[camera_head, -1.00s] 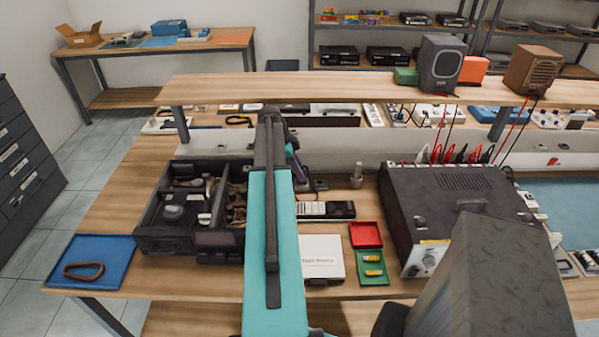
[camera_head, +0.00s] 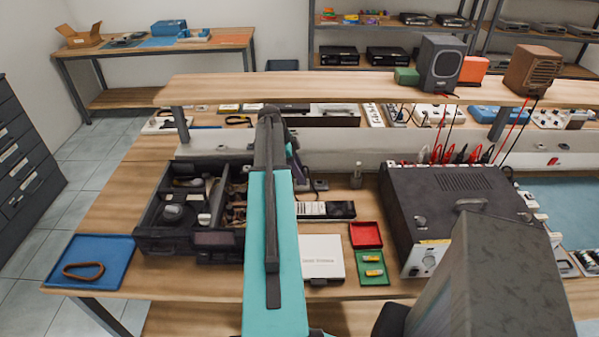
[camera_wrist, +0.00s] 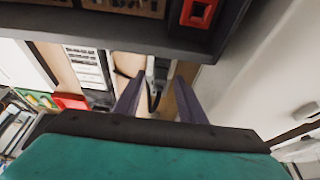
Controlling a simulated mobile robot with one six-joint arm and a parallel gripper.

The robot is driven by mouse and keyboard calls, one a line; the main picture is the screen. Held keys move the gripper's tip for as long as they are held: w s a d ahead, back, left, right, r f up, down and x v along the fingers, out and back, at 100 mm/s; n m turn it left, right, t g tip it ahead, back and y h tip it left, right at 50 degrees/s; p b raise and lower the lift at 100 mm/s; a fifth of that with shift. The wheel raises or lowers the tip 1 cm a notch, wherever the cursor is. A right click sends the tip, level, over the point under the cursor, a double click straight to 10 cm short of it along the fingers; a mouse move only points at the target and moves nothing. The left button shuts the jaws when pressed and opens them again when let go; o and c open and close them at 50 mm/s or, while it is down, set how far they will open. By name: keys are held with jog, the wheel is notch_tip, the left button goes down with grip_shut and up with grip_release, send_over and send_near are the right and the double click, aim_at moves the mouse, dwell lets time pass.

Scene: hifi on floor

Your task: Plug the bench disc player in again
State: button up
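An open black chassis, which looks like the disc player (camera_head: 150,243), sits on the bench left of my arm with parts inside. A grey plug-like piece with a dark cord (camera_wrist: 158,72) shows between the fingers. I cannot tell its exact distance, but neither finger visibly touches it. In the head view my arm hides most of the gripper.
Right of my arm are a white box (camera_head: 321,257), a red tray (camera_head: 365,235) and a green tray (camera_head: 373,268). A large dark bench instrument (camera_head: 440,195) stands farther right. A raised shelf (camera_head: 300,88) spans behind.

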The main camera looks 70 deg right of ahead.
jog(key=shift+r, duration=0.1)
jog(key=b+v, duration=0.2)
jog(key=v, duration=0.5)
jog(key=shift+w+r, duration=0.1)
jog(key=shift+r, duration=0.15)
dwell(0.4)
